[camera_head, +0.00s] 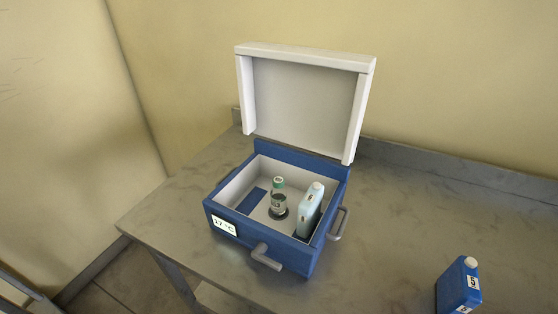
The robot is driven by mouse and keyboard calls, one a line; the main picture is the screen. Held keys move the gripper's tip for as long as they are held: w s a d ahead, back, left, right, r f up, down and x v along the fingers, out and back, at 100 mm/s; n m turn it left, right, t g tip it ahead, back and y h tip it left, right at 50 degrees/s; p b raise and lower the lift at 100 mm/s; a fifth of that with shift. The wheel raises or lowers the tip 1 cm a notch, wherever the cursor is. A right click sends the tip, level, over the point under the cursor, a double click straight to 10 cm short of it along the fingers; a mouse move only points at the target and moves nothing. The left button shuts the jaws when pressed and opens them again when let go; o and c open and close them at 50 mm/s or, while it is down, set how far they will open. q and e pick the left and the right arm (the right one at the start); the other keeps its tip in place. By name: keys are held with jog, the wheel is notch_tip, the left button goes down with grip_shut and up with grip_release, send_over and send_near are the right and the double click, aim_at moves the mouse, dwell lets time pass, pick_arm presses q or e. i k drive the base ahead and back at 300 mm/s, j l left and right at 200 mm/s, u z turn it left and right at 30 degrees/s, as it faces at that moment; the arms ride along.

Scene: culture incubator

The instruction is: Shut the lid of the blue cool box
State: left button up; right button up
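The blue cool box (235,222) stands on the grey metal table near its left end. Its white lid (303,103) is open and stands upright at the back of the box, hinged along the rear edge. Inside the white-lined box are a small jar with a green cap (279,196), a pale blue bottle with a white cap (310,208) and a flat blue patch (251,200) on the floor. A grey handle sticks out at the front (265,256) and another at the right side (340,223). Neither of my grippers shows in the head view.
A blue bottle with a white cap and a "5" label (460,287) stands on the table at the lower right. The table (400,215) is clear between it and the box. A low back edge and a wall lie behind the lid.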

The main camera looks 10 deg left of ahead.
aim_at(315, 99)
jog(key=k+z, duration=0.2)
jog(key=z, duration=0.2)
jog(key=k+z, duration=0.2)
jog(key=z, duration=0.15)
jog(key=k+l+z, duration=0.1)
jog(key=z, duration=0.3)
jog(key=k, duration=0.1)
